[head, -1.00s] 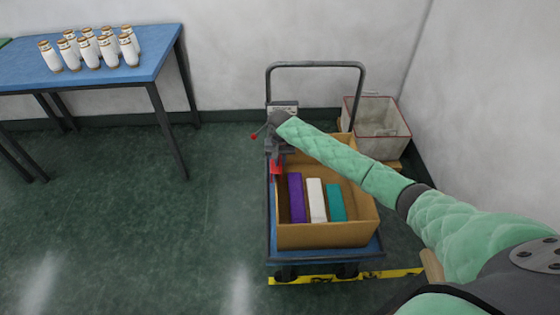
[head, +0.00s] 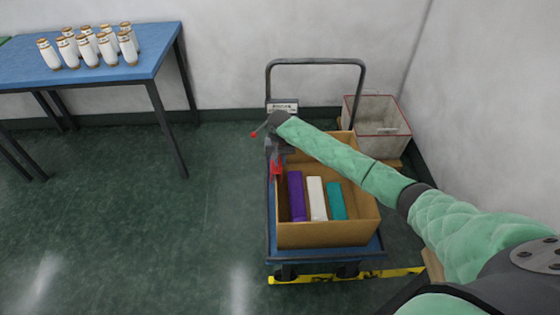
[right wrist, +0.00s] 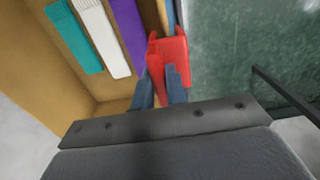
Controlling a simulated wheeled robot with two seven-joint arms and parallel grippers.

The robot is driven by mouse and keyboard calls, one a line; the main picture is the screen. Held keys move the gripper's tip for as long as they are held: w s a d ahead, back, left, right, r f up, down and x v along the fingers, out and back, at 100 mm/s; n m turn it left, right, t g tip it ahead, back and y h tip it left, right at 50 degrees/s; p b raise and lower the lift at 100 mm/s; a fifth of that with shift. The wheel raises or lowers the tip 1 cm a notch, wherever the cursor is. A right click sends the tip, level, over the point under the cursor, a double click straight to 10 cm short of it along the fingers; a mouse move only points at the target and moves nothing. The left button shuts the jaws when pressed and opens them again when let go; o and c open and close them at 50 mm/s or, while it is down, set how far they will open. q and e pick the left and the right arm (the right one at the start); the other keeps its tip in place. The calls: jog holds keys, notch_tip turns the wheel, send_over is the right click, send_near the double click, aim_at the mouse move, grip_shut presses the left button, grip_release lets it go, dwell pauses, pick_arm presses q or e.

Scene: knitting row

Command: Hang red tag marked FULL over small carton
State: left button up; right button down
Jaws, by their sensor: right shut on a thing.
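The small carton (head: 325,236) is an open cardboard box on a blue cart. It holds a purple, a white and a teal block. The red tag (head: 277,168) is at the carton's left wall in the head view. My right gripper (head: 273,155) is shut on the tag, which shows between its fingertips in the right wrist view (right wrist: 168,54). There the tag straddles the carton's wall edge beside the purple block. I cannot tell whether it rests on the wall, and no lettering on it is readable. My left gripper is not in view.
A bin (head: 377,128) stands behind right. A blue table (head: 110,78) with several white bottles stands at left. The floor between is clear.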

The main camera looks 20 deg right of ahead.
jog(key=shift+f, duration=0.4)
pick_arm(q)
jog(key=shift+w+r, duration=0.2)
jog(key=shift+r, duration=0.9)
pick_arm(e)
jog(key=shift+f, duration=0.9)
jog(key=c, duration=1.3)
grip_release()
jog(key=shift+c, duration=0.2)
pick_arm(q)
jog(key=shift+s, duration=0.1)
